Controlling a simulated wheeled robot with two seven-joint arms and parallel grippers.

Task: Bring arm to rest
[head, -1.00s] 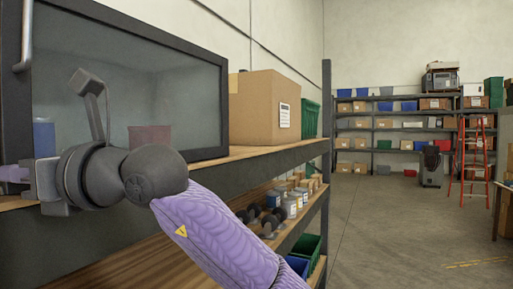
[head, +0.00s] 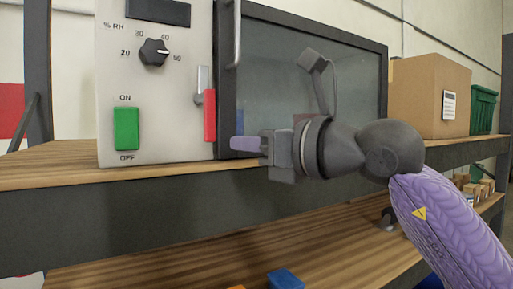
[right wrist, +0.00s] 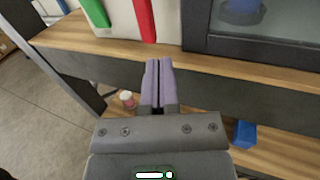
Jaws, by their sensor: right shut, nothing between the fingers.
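My right arm comes in from the right in the head view, with a purple forearm and dark grey wrist. Its right gripper (head: 240,144) points left in front of the humidity cabinet's lower door edge, just right of the red lever (head: 209,116). The purple fingers are shut together with nothing between them, which the right wrist view also shows (right wrist: 158,68). In that view the fingertips appear over the front of the wooden shelf (right wrist: 100,42). Whether they touch anything is not clear, but a gap seems to show. My left gripper is out of view.
The cabinet has a control panel (head: 180,90) with a green switch (head: 126,129), a dial (head: 154,52) and a dark glass door (head: 350,75). A cardboard box (head: 425,95) and a green crate (head: 484,110) stand right of it. A blue bin (head: 285,279) sits on the lower shelf.

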